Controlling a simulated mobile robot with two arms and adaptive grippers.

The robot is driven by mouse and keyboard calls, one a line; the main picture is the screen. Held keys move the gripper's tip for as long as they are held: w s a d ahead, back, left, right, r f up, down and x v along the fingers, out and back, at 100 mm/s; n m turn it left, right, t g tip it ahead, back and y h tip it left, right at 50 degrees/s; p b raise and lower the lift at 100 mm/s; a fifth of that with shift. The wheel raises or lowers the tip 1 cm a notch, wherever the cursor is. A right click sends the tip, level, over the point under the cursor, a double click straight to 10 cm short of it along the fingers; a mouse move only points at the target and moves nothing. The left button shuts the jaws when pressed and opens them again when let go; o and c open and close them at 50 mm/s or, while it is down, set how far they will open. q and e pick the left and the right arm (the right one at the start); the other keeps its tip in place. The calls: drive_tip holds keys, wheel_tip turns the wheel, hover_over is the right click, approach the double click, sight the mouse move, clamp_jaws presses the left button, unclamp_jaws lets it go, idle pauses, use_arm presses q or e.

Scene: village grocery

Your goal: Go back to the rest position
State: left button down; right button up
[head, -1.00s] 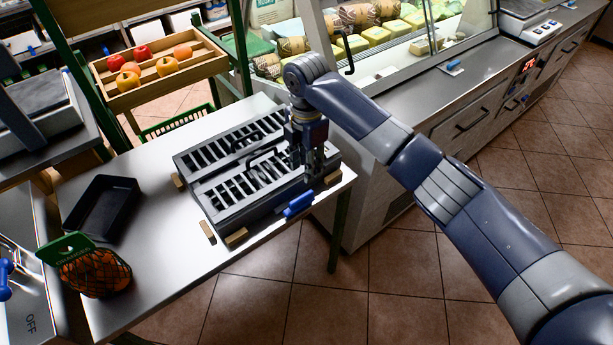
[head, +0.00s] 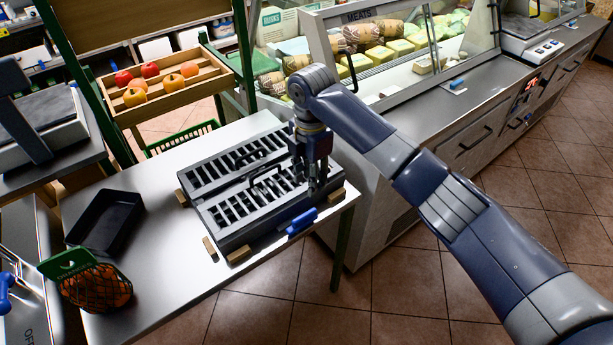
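My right gripper (head: 314,182) points down over the right end of a dark slotted two-panel device (head: 233,211) on the steel table (head: 165,270). I cannot tell whether its fingers touch the device or whether they are open. A blue handle (head: 300,222) sticks out at the device's front right edge, just below the gripper. My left gripper is out of view.
A black tray (head: 106,222) and a net bag of oranges (head: 97,287) are on the table's left. A wooden crate of fruit (head: 160,86) stands behind. A glass-fronted display counter (head: 400,70) is close at the right. Floor is free in front.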

drive_tip(key=s+a+f+m+y, duration=0.1)
drive_tip(key=s+f+m+y, duration=0.3)
drive_tip(key=s+f+m, duration=0.75)
drive_tip(key=s+d+f+m+t+h, duration=0.2)
drive_tip(key=s+d+m+t+h, duration=0.2)
drive_tip(key=s+d+m, duration=1.25)
drive_tip(key=s+d+f+n+g, duration=0.1)
drive_tip(key=s+d+f+n, duration=0.15)
drive_tip(key=f, duration=0.95)
drive_tip(key=s+d+f+n+g, duration=0.1)
drive_tip(key=s+f+n, duration=0.15)
drive_tip(key=f, duration=0.95)
drive_tip(key=s+d+f+g, duration=0.1)
drive_tip(key=s+d+f, duration=0.2)
drive_tip(key=s+f, duration=1.4)
drive_tip(key=shift+s+f, duration=0.3)
drive_tip(key=shift+f, duration=0.15)
